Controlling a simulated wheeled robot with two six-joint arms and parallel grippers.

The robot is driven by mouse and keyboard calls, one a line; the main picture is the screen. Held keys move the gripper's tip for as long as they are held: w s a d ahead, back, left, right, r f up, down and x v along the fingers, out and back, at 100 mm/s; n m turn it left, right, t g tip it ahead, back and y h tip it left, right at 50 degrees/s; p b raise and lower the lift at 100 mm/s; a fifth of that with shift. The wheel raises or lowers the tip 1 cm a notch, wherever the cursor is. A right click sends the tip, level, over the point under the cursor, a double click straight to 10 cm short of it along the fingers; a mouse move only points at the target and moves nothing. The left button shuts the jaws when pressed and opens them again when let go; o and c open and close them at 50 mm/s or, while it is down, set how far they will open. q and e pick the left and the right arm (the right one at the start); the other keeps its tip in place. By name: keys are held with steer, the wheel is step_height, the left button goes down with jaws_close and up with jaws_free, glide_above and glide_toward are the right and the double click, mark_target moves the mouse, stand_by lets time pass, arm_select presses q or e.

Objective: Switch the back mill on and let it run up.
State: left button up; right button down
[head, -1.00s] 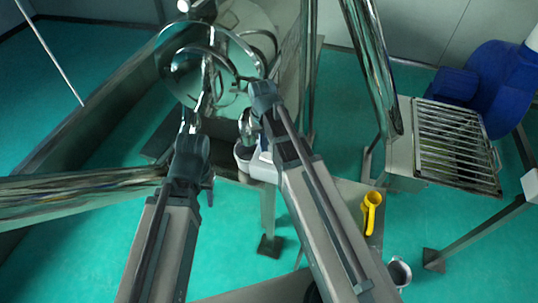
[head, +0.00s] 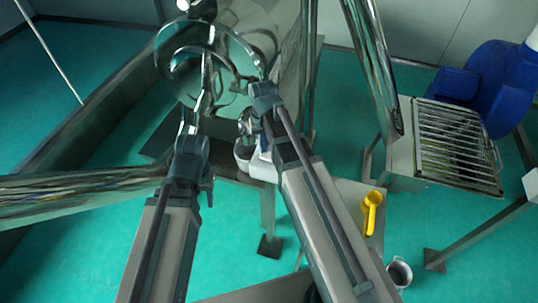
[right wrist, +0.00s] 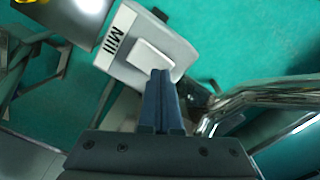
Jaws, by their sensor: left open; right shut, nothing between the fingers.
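In the right wrist view a white box marked "Mill" (right wrist: 135,45) has a pale rectangular switch plate (right wrist: 150,55) on its face. My right gripper (right wrist: 160,73) is shut and empty, its fingertips at the lower edge of that plate. I cannot tell whether they touch it or how the switch is set. In the head view the right gripper (head: 260,82) is beside a large shiny round disc. A white box (head: 262,169) shows below it, partly hidden by my right arm. My left gripper (head: 188,128) is open, below the disc. I cannot tell whether any mill is running.
The shiny disc (head: 175,70) and steel tubes crowd the space around both grippers. A slanted chrome tube (head: 375,65) stands right of my right arm. Farther right are a slatted steel grate (head: 455,145) and a blue machine (head: 495,85). A yellow scoop (head: 371,212) lies on a steel surface.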

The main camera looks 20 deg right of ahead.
steer(key=shift+f+b, duration=0.5)
steer(key=shift+f, duration=0.1)
steer(key=shift+r, duration=0.15)
step_height(320, 180, up, 7)
steer(key=p, duration=0.7)
stand_by(0.3)
steer(key=s+a+f+n+b, duration=0.2)
steer(key=s+a+f+b, duration=0.1)
steer(key=s+a, duration=0.2)
steer(key=s+a+f+n+h+b, duration=0.1)
steer(key=s+a+f+n+b, duration=0.1)
steer(key=s+a, duration=0.3)
steer(key=s+f+b, duration=0.1)
steer(key=s, duration=0.3)
steer(key=shift+s+a+n, duration=0.15)
steer(key=shift+a+n, duration=0.1)
steer(key=shift+n, duration=0.05)
steer(key=shift+d, duration=0.1)
stand_by(0.5)
